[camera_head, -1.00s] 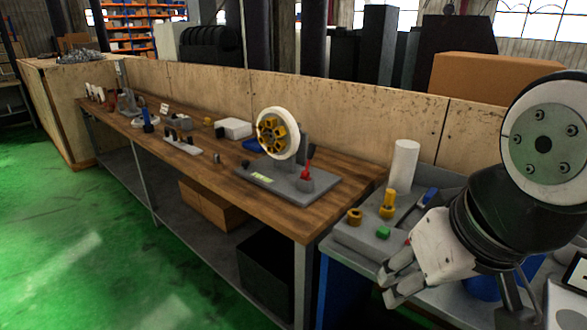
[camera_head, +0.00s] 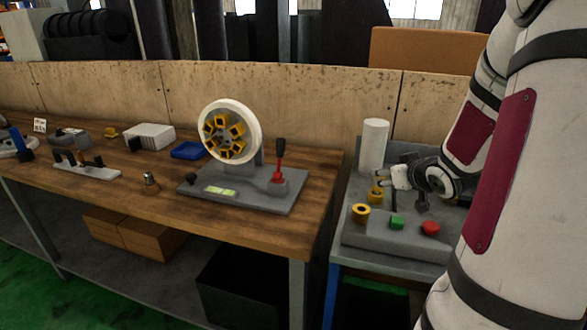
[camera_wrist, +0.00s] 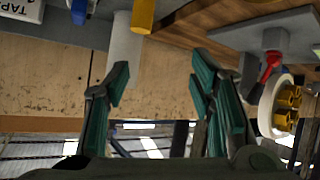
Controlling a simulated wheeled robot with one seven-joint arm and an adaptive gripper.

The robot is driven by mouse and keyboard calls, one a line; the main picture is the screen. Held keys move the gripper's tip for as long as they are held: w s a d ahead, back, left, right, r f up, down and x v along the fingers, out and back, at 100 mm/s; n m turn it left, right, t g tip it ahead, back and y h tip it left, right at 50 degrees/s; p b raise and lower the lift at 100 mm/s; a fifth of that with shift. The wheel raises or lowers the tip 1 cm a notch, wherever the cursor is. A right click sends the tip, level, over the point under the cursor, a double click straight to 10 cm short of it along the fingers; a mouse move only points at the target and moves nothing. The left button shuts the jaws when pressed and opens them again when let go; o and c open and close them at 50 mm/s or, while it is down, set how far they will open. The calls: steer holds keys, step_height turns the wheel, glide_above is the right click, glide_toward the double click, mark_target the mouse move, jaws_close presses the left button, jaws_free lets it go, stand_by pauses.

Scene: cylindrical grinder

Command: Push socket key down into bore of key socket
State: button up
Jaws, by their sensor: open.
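A yellow upright peg, which looks like the socket key (camera_head: 376,188), stands at the back of the grey block on the right-hand bench. Its lower end is wider; whether it sits in a bore cannot be told. A yellow ring with a dark hole, possibly the key socket (camera_head: 361,213), is at the block's left front. My gripper (camera_head: 393,178) is beside the peg, at its upper part. In the upside-down wrist view my gripper (camera_wrist: 160,72) has its fingers apart with nothing between them. The yellow peg (camera_wrist: 143,14) shows there beyond the fingertips, at the top edge.
A green button (camera_head: 396,222) and a red button (camera_head: 430,228) are on the grey block (camera_head: 385,241). A white cylinder (camera_head: 373,146) stands close behind the peg.

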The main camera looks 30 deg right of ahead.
mark_target(381, 177)
steer(key=shift+m+t, duration=0.4)
steer(key=shift+t, duration=0.5)
steer(key=s+d+f, duration=0.2)
steer(key=d+f, duration=0.1)
steer(key=shift+d+f+b, duration=0.1)
steer(key=shift+b, duration=0.2)
steer(key=shift+y, duration=0.3)
steer(key=x, duration=0.4)
steer(key=b+x, duration=0.1)
steer(key=x, duration=0.4)
steer(key=b+x, duration=0.1)
steer(key=x, duration=0.3)
steer(key=shift+w+d, duration=0.2)
steer(key=shift+d, duration=0.25)
steer(key=shift+c, duration=0.2)
jaws_close()
